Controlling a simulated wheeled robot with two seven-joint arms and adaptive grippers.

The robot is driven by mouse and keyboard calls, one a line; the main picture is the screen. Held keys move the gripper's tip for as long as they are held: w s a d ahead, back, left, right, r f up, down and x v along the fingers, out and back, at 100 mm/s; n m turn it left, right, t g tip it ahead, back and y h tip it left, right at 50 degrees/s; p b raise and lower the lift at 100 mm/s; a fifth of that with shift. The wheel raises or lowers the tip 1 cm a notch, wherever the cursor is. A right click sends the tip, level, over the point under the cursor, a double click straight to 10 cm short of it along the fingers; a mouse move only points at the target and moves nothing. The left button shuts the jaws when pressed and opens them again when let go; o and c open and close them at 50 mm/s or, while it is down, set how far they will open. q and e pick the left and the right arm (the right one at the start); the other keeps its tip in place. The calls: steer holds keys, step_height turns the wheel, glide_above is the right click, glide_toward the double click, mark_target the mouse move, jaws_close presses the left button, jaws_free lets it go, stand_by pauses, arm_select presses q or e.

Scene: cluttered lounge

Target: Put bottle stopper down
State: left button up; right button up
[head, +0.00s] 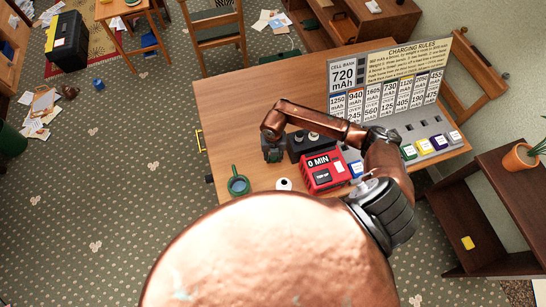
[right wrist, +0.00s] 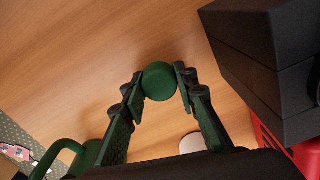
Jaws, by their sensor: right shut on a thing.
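The bottle stopper (right wrist: 159,82) is a small dark green round piece in the right wrist view. My right gripper (right wrist: 160,88) is shut on it, with one finger on each side. In the head view my right gripper (head: 273,151) is over the left part of the wooden table (head: 235,105), just left of a black box. I cannot make out the stopper there. Bare wood shows around it in the wrist view, but I cannot tell whether it touches the table. My left gripper is not in view.
The black box (head: 298,147) and a red timer (head: 322,173) reading 0 MIN stand right of my gripper. The table's back left is clear.

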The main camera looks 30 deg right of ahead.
steer(key=o, duration=0.8)
steer(key=shift+r, duration=0.15)
step_height(320, 180, up, 13)
steer(key=shift+f, duration=0.2)
